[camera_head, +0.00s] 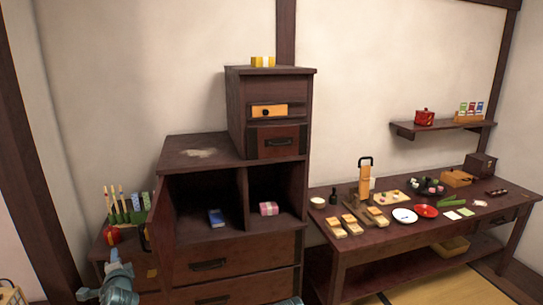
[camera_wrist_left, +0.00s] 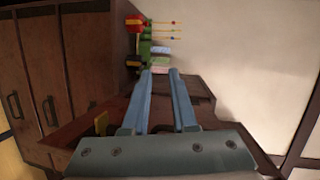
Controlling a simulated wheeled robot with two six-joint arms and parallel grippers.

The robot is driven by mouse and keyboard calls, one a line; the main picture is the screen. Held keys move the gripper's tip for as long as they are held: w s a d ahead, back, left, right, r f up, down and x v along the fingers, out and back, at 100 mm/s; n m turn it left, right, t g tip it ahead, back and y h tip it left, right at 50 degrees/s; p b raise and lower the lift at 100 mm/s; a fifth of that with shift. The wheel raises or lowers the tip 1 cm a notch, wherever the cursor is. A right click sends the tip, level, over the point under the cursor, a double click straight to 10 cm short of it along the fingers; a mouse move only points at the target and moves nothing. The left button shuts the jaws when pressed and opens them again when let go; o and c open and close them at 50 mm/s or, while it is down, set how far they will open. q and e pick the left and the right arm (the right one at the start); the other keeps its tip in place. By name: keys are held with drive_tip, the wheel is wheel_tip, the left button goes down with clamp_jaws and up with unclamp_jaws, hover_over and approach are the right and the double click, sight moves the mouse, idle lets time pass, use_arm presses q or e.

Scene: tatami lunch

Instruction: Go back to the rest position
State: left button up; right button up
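My left gripper (camera_head: 114,256) shows at the lower left of the head view, in front of the low side shelf. In the left wrist view its two blue fingers (camera_wrist_left: 160,72) stand apart with a gap, and nothing is held between them. Past the fingertips lie a red object (camera_wrist_left: 134,19) and green holders with sticks (camera_wrist_left: 146,42). Only a small piece of a teal part of mine shows at the bottom edge of the head view; my right gripper is not in view.
A table (camera_head: 372,234) with food and dishes stands at the right. A wall shelf (camera_head: 440,127) hangs above it.

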use_arm(q)
drive_tip(key=s+d+f+n+g+h, duration=0.45)
drive_tip(key=d+f, duration=0.45)
drive_tip(key=d, duration=0.3)
drive_tip(key=s+d+f+n+g+h, duration=0.3)
drive_tip(key=s+d+f+n+g, duration=0.25)
drive_tip(key=d+f, duration=0.4)
drive_tip(key=s+d+r+m+g+p, duration=0.1)
drive_tip(key=s+d+r+g+p, duration=0.1)
drive_tip(key=s+d, duration=0.3)
drive_tip(key=s+d+r+m+g+p, duration=0.2)
drive_tip(key=s+d+r+p, duration=0.1)
drive_tip(key=d, duration=0.9)
drive_tip(key=shift+s+d+r+p, duration=0.4)
drive_tip(key=shift+s+r, duration=0.3)
drive_tip(key=shift+s, duration=0.55)
